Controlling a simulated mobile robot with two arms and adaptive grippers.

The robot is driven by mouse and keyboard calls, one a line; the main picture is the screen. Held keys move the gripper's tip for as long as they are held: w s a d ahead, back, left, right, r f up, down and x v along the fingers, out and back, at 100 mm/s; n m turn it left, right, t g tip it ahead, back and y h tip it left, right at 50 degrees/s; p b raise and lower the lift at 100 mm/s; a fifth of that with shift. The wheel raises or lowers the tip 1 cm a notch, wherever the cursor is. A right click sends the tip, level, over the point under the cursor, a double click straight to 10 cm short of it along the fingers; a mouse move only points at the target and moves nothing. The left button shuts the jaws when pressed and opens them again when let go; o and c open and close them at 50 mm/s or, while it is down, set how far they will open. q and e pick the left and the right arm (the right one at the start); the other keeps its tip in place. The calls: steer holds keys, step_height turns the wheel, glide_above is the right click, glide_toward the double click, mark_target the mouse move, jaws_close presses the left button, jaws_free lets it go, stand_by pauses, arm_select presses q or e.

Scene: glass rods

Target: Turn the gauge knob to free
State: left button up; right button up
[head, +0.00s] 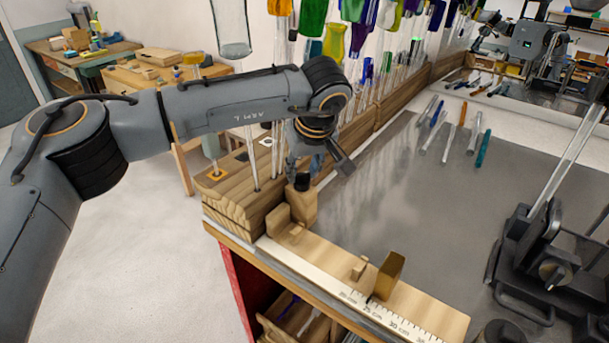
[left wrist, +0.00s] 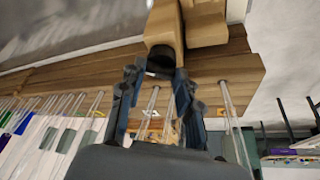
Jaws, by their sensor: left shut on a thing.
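The gauge (head: 330,275) is a wooden bar with a white ruled scale along the near edge of the bench. A wooden block at its left end carries a dark round knob (head: 302,182). In the left wrist view the dark knob (left wrist: 160,58) lies between my fingertips, below a wooden block (left wrist: 163,22). My left gripper (head: 312,163) reaches down over the block and is shut on the knob. No marking for the knob's setting is readable. A brass-coloured stop (head: 388,275) stands on the gauge bar. My right gripper is not in view.
A wooden rack (head: 235,192) with upright glass rods stands close beside the knob and my left gripper. Coloured rods (head: 478,145) lie on the grey bench top (head: 430,205). A black clamp device (head: 550,255) holding a glass rod stands at the right. The bench middle is clear.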

arm_select(q)
steer(key=m, duration=0.1)
steer(key=m+h+b, duration=0.1)
steer(key=m, duration=0.2)
steer(key=shift+a+m+h+b, duration=0.25)
steer(key=shift+m+h+b, duration=0.05)
steer(key=shift+h, duration=0.1)
steer(key=shift+a+m+h, duration=0.1)
steer(key=shift+m+h, duration=0.4)
steer(key=shift+m, duration=0.75)
steer(key=shift+a+m+h, duration=0.1)
steer(key=shift+m+h, duration=0.4)
steer(key=shift+m, duration=0.75)
steer(key=o, duration=1.1)
steer(key=shift+o, duration=0.2)
steer(key=v, duration=0.7)
steer(key=shift+r+g, duration=0.3)
steer(key=shift+w, duration=0.1)
